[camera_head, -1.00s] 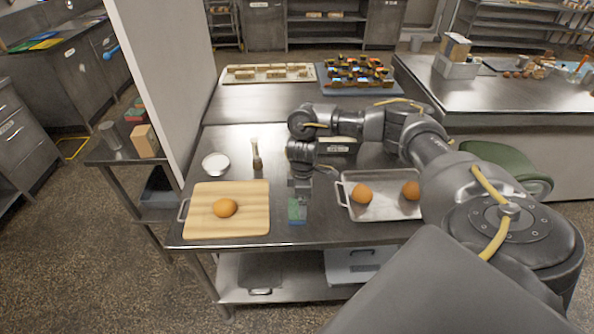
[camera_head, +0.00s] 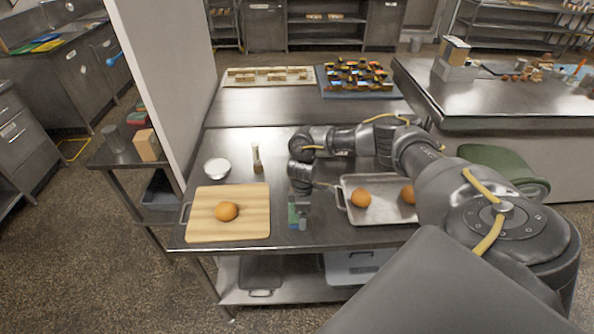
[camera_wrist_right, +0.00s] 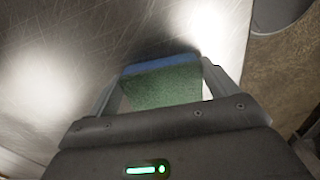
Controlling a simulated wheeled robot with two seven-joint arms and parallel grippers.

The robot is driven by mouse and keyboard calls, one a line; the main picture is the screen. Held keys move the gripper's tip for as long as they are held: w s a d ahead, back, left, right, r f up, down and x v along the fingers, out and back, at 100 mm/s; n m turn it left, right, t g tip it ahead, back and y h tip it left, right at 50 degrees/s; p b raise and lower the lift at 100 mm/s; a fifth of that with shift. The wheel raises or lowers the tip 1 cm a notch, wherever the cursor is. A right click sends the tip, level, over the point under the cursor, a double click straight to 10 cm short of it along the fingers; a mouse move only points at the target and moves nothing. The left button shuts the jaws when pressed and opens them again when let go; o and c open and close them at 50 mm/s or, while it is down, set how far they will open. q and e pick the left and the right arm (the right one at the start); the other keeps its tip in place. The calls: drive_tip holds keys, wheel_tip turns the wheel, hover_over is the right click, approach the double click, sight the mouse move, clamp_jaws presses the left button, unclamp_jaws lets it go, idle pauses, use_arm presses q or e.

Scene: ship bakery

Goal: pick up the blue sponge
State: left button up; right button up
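The blue sponge (camera_head: 293,213) is on the steel table, partly hidden by my right gripper (camera_head: 301,220). In the right wrist view the sponge (camera_wrist_right: 162,84) shows a green face and a blue strip along its far edge. It lies between the two fingers of my right gripper (camera_wrist_right: 164,66), which is down around it. The fingertips are at or very near the sponge's sides; I cannot tell whether they press on it. My left gripper is not in view.
A cutting board (camera_head: 254,229) with an orange-brown ball-shaped bun (camera_head: 227,211) lies left of the sponge. A metal tray (camera_head: 378,212) with two more buns is close on the right. A white bowl (camera_head: 217,169) and a small bottle (camera_head: 257,159) stand behind.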

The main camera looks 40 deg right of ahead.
drive_tip(key=shift+c, duration=1.4)
drive_tip(key=shift+r+b, duration=0.4)
drive_tip(key=r, duration=0.1)
drive_tip(key=s+r, duration=0.1)
drive_tip(key=r, duration=0.1)
drive_tip(key=r+b, duration=0.1)
drive_tip(key=shift+s+a+r, duration=0.2)
drive_tip(key=shift+s+a, duration=0.05)
drive_tip(key=shift+s, duration=0.15)
drive_tip(key=s+a+r+p, duration=0.1)
drive_tip(key=s+a+r, duration=0.3)
drive_tip(key=s+r, duration=0.3)
drive_tip(key=s, duration=0.4)
drive_tip(key=shift+s+r, duration=0.25)
drive_tip(key=shift+r, duration=0.15)
